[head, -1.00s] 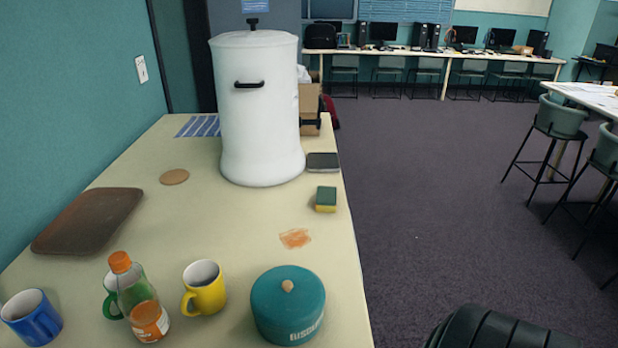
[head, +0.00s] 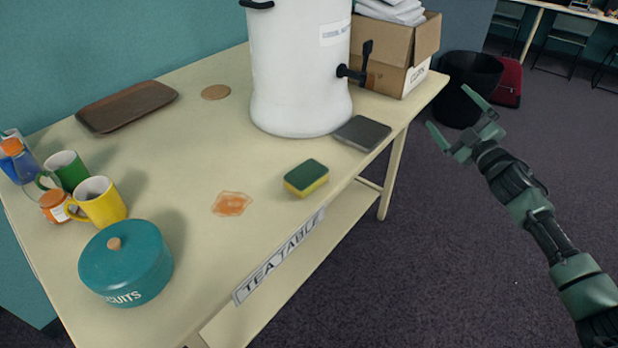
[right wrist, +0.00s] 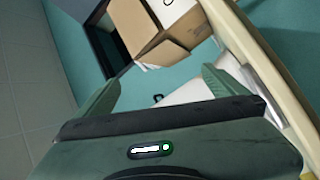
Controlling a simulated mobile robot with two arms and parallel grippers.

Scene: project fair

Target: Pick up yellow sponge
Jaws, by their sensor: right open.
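The yellow sponge (head: 306,179) has a dark green top. It lies flat on the tea table (head: 190,184) near its front edge, with an orange stain to its left. My right gripper (head: 455,116) is open and empty, raised in the air to the right of the table and apart from the sponge. In the right wrist view its two fingers (right wrist: 160,95) stand wide apart with nothing between them, and the sponge does not show there. My left gripper is not in view.
A white urn (head: 298,75) with a black tap stands behind the sponge, and a dark drip tray (head: 361,133) lies beside it. A teal biscuit tin (head: 126,264) and several mugs are at left. A cardboard box (head: 392,62) is at the back. A black bin (head: 470,88) stands on the floor.

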